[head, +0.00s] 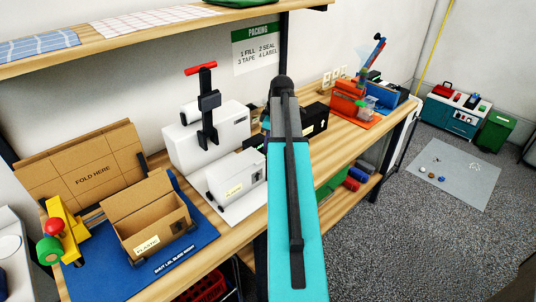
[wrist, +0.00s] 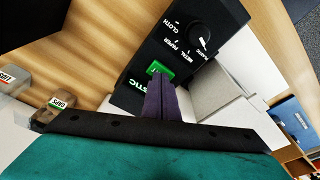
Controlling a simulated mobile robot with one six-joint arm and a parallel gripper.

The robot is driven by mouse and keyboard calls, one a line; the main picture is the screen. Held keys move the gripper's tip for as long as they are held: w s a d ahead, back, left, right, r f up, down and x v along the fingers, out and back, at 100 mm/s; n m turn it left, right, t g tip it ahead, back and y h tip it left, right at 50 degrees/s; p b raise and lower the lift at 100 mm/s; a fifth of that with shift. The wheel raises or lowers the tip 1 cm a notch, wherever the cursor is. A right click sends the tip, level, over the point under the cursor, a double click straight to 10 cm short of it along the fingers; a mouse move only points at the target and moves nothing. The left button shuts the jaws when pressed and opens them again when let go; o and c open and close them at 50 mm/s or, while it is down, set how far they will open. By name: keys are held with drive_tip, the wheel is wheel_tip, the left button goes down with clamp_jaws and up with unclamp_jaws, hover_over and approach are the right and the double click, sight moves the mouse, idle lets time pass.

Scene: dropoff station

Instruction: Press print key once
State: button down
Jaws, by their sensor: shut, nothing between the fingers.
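The black label printer (wrist: 140,50) fills the upper middle of the wrist view. On its face are a round dial (wrist: 199,37) with words such as CLOTH, PAPER and METAL, and white letters ending in "STIC". A green print key (wrist: 157,67) sits below the dial. My gripper (wrist: 161,79) shows as dark purple fingers, shut and empty, with tips right at the key's lower edge and covering part of it. I cannot tell whether they touch it. In the head view the printer (head: 314,119) is partly hidden behind my arm, and my gripper is out of sight.
On the bench in the head view are an open cardboard box (head: 148,213) on a blue mat (head: 88,278), a white machine with a red-handled lever (head: 205,68), and a white box (head: 237,174). An orange stand (head: 352,110) is farther right.

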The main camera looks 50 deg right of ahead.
drive_tip(key=shift+f, duration=0.3)
drive_tip(key=shift+r, duration=0.15)
idle(0.4)
wheel_tip(320, 180, up, 7)
drive_tip(key=p, duration=0.4)
idle(0.7)
idle(1.0)
